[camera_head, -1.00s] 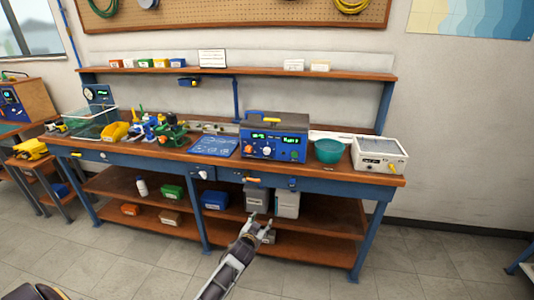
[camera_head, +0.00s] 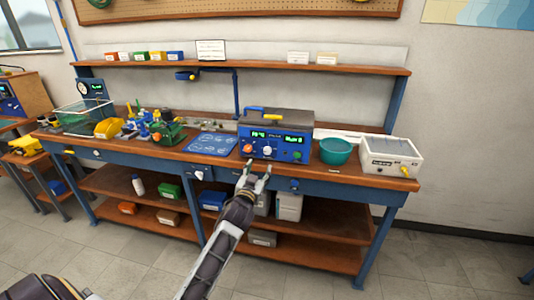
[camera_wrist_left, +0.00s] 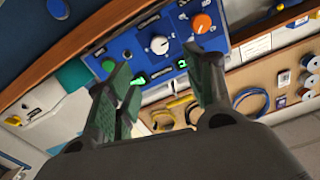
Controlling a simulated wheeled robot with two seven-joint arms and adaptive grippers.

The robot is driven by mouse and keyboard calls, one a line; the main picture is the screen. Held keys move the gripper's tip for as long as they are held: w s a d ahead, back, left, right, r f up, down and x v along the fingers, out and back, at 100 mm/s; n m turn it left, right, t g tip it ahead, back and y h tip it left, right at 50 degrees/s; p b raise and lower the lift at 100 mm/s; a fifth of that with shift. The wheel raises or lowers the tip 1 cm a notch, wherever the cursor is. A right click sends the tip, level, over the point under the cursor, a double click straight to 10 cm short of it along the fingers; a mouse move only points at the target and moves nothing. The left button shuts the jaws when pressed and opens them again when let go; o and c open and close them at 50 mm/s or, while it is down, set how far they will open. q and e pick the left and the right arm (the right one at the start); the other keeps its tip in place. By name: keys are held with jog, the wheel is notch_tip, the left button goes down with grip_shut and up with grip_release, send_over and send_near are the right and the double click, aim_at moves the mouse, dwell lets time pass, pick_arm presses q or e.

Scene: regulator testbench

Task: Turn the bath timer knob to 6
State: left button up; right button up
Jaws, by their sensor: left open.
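The blue bath unit (camera_head: 284,119) stands on the bench, with green displays on its front. Its front carries a white knob (camera_head: 267,150) and an orange knob (camera_head: 247,149); I cannot read which is the timer. The wrist view, turned over, also shows the white knob (camera_wrist_left: 159,45) with its pointer and the orange knob (camera_wrist_left: 201,23). My left gripper (camera_head: 258,172) is open and empty, in front of and below the panel. Its fingers (camera_wrist_left: 165,95) are spread in the wrist view and appear apart from both knobs. My right gripper is not in view.
A teal bowl (camera_head: 335,151) and a white box device (camera_head: 391,157) stand right of the unit. A blue mat (camera_head: 211,143) lies to its left, with green and yellow tools beyond. The bench's front edge (camera_head: 330,181) lies close to my left gripper.

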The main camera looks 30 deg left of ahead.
aim_at(267, 152)
pick_arm(q)
jog(key=shift+w, duration=0.15)
jog(key=shift+x, duration=6.8)
jog(key=shift+c, duration=0.3)
jog(key=c, duration=1)
